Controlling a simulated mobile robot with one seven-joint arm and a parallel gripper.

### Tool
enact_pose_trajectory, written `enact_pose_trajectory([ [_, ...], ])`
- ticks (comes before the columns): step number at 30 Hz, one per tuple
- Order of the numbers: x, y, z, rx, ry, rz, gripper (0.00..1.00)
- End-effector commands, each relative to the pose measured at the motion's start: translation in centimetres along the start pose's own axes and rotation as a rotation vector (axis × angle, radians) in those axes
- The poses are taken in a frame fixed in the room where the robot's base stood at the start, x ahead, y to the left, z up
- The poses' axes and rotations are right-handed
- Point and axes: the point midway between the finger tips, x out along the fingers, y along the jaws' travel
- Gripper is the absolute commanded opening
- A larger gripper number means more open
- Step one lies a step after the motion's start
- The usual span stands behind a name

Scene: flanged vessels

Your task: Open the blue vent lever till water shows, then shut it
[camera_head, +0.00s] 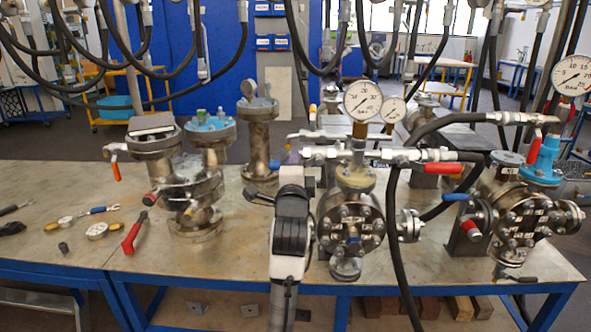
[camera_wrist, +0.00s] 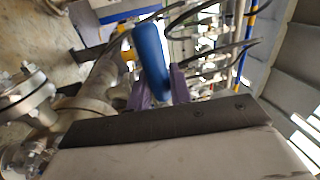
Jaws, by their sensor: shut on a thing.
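In the wrist view the blue lever (camera_wrist: 150,52) stands between the purple fingers of my gripper (camera_wrist: 160,86), which is shut on it. The lever tilts slightly, its rounded end towards the top of the picture. In the head view my arm rises at the middle, in front of the bench. My gripper is mostly hidden there behind my own wrist, beside the left end of the pipe fittings of the central flanged vessel (camera_head: 350,222). Whether water shows at the vent cannot be told.
A pressure gauge (camera_head: 363,101) tops the central vessel. A red-handled valve (camera_head: 445,168) and black hoses lie to its right. Another flanged vessel (camera_head: 520,222) stands at right, with its own blue lever (camera_head: 457,197). Loose tools and a red-handled tool (camera_head: 134,232) lie on the bench's left.

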Motion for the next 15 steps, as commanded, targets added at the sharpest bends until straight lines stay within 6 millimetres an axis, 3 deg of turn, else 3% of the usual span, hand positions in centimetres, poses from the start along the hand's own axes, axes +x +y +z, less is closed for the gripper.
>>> enact_pose_trajectory([
  [15, 0.08, -0.47, -0.09, 0.061, 0.013, -0.003, 0.00],
])
